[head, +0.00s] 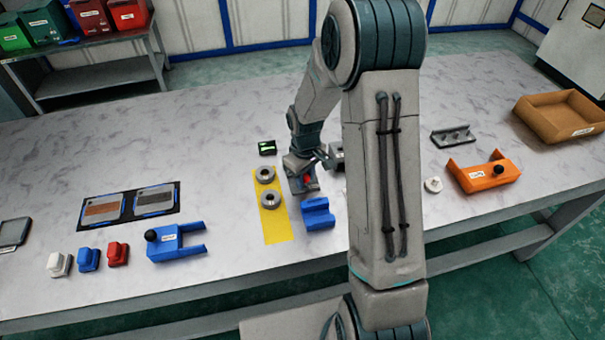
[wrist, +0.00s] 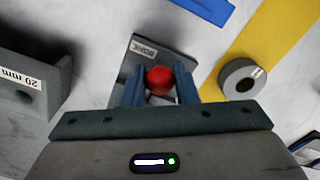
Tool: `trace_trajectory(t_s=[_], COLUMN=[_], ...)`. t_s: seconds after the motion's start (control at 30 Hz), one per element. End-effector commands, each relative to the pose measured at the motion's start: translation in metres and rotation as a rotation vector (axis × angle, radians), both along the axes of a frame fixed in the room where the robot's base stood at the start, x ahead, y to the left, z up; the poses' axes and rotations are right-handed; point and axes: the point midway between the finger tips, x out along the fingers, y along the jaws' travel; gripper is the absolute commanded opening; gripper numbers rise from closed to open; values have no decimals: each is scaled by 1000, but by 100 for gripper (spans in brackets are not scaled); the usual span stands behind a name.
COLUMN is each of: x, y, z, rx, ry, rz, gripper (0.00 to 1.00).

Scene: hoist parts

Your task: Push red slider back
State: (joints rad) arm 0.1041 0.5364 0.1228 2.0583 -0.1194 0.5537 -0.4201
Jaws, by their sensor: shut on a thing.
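A red ball knob (wrist: 159,80), which I take to be the red slider's, sits between the two fingers of my gripper (wrist: 160,88) in the wrist view. My gripper is shut on it. Under the knob is a grey block (wrist: 140,52) with a white label that seems to read "BORE". In the head view my gripper (head: 309,186) is low over the table, and a bit of the red knob (head: 308,180) shows there. The slider's track and lower part are hidden by the fingers and palm.
A blue notched block (head: 318,213) stands close in front of my gripper. A yellow strip (head: 279,226) with grey rings lies to its left. A grey block labelled "20 mm" (wrist: 20,68) is left in the wrist view. An orange fixture (head: 485,180) stands farther right.

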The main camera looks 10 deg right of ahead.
Motion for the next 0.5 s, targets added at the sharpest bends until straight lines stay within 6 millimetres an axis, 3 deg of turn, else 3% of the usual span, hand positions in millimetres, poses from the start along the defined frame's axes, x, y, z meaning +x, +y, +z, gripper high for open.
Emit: trace_trajectory(t_s=[0.5], x=[5], y=[0], z=[0], rx=[0], ry=[-2], rz=[0], gripper=[12])
